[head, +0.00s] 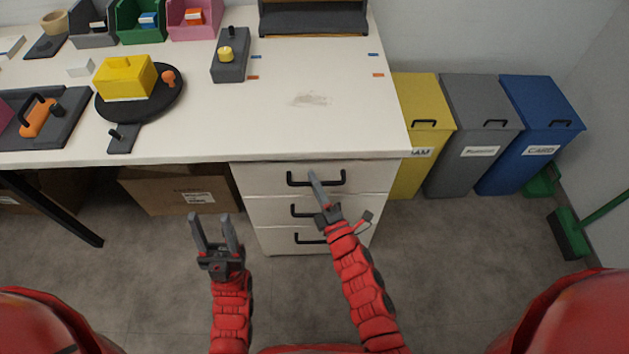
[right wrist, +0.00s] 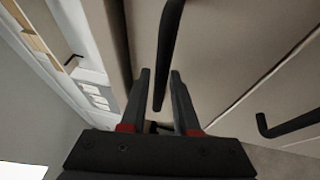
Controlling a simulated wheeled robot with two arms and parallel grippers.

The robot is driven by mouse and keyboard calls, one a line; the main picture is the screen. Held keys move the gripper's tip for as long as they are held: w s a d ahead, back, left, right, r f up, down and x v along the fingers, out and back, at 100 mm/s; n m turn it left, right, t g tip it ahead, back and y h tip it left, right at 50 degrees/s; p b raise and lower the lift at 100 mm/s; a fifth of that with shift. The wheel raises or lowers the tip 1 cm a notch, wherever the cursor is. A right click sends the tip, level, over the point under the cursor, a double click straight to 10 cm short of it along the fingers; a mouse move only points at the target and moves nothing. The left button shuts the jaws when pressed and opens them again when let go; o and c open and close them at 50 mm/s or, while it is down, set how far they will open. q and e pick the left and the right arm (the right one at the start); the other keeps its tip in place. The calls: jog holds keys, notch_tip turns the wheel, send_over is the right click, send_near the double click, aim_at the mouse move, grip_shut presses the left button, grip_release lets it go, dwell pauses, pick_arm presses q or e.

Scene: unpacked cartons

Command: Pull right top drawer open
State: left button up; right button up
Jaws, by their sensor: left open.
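The white drawer unit under the right end of the desk has three stacked drawers. The top drawer (head: 270,180) looks shut, with a black bar handle (head: 300,184). My right gripper (head: 314,174) is at this handle. In the right wrist view the handle (right wrist: 167,50) runs between the two fingers of my right gripper (right wrist: 160,76). The fingers are apart, with small gaps beside the bar. My left gripper (head: 212,217) is open and empty, left of the drawer unit and above the floor.
The middle drawer handle (head: 300,211) and bottom drawer handle (head: 308,238) lie below, partly behind my right arm. A cardboard box (head: 165,190) stands under the desk. Yellow (head: 408,175), grey (head: 463,170) and blue (head: 515,168) bins stand to the right. Floor before the drawers is clear.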

jog(key=shift+w, duration=0.1)
grip_shut()
dwell(1.4)
